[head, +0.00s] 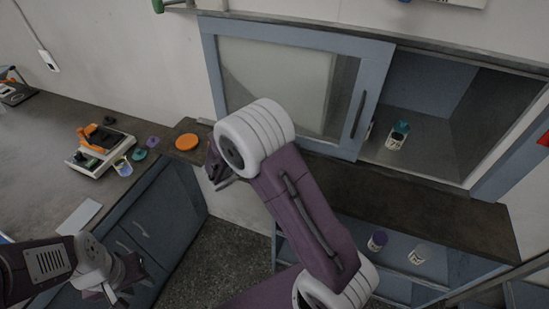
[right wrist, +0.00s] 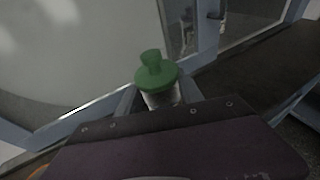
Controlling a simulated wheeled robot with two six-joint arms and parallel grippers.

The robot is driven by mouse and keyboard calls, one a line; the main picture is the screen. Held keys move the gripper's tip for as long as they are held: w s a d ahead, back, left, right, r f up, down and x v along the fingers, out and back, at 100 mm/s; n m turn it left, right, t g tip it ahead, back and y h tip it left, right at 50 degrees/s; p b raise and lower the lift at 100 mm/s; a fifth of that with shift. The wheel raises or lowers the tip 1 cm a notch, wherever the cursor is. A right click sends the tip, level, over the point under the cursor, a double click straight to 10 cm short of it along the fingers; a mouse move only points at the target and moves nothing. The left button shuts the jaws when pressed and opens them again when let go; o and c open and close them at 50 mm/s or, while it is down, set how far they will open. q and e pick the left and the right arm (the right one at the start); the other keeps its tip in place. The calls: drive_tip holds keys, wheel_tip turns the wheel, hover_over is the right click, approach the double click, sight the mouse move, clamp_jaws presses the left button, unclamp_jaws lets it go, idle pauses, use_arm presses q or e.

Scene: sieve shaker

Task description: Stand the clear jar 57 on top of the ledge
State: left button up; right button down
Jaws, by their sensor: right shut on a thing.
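My right gripper (right wrist: 160,98) is shut on a clear jar (right wrist: 162,100) with a green stoppered lid, seen upright between the fingers in the right wrist view. Its number cannot be read. In the head view the right gripper (head: 217,172) is partly hidden behind its own wrist, and the held jar cannot be made out. A dark ledge (head: 420,205) runs below the blue-framed cabinet, right of the right gripper. My left gripper (head: 117,290) is at the bottom left, low beside the drawers, and looks open and empty.
The cabinet's glass door (head: 285,85) covers its left side; the open right side holds a teal-lidded jar (head: 396,138). A purple-lidded jar (head: 377,241) and a whitish jar (head: 420,254) stand on a lower shelf. A balance (head: 98,150) and an orange disc (head: 187,142) are on the left counter.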

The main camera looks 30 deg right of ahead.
drive_tip(key=shift+w+a+f, duration=0.55)
drive_tip(key=shift+a+f, duration=0.05)
drive_tip(key=shift+a, duration=0.25)
drive_tip(key=f, duration=0.3)
drive_tip(key=shift+a+f, duration=0.3)
drive_tip(key=shift+f, duration=0.1)
drive_tip(key=shift+w+f, duration=0.15)
drive_tip(key=shift+f, duration=0.2)
drive_tip(key=shift+f, duration=0.15)
drive_tip(key=c, duration=0.8)
unclamp_jaws()
drive_tip(key=shift+o, duration=0.2)
